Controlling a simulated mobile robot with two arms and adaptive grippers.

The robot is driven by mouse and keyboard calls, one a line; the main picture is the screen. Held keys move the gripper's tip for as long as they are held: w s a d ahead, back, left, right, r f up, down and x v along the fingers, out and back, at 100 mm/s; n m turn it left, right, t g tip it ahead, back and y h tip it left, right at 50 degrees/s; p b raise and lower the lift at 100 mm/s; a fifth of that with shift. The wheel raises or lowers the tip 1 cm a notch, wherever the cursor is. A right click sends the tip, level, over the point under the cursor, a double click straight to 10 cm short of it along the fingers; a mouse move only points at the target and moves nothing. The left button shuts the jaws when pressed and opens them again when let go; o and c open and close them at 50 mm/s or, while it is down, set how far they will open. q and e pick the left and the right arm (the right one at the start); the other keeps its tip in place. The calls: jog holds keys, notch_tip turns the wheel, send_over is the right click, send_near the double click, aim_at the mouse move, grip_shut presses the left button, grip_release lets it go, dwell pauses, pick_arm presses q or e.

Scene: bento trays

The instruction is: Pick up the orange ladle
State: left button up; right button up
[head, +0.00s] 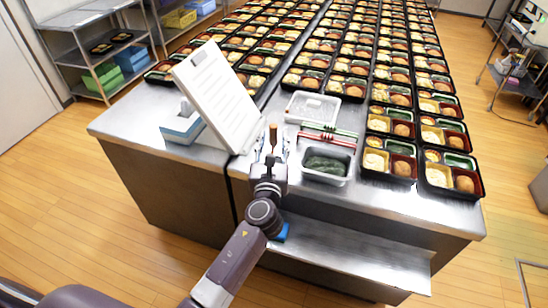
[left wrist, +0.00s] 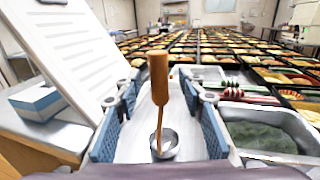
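The orange ladle (left wrist: 158,78) stands upright in the left wrist view, handle up, with its grey bowl (left wrist: 164,143) low between my fingers. In the head view its handle (head: 273,136) shows just beyond my left gripper (head: 270,160). My left gripper (left wrist: 160,112) is open, with one blue-padded finger on each side of the ladle and a gap to the handle on both sides. What the ladle's bowl rests in is partly hidden by my gripper. My right gripper is not in view.
A white tilted board (head: 217,95) stands close on the left, beside a blue and white box (head: 183,125). On the right are a tub of dark green food (head: 345,180), red and green tongs (head: 327,137) and a white-rimmed tray (head: 312,120). Many bento trays (head: 438,190) fill the table behind.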

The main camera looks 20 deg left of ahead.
pick_arm(q)
jog(key=shift+x, duration=1.1)
jog(key=shift+s, duration=0.1)
grip_shut()
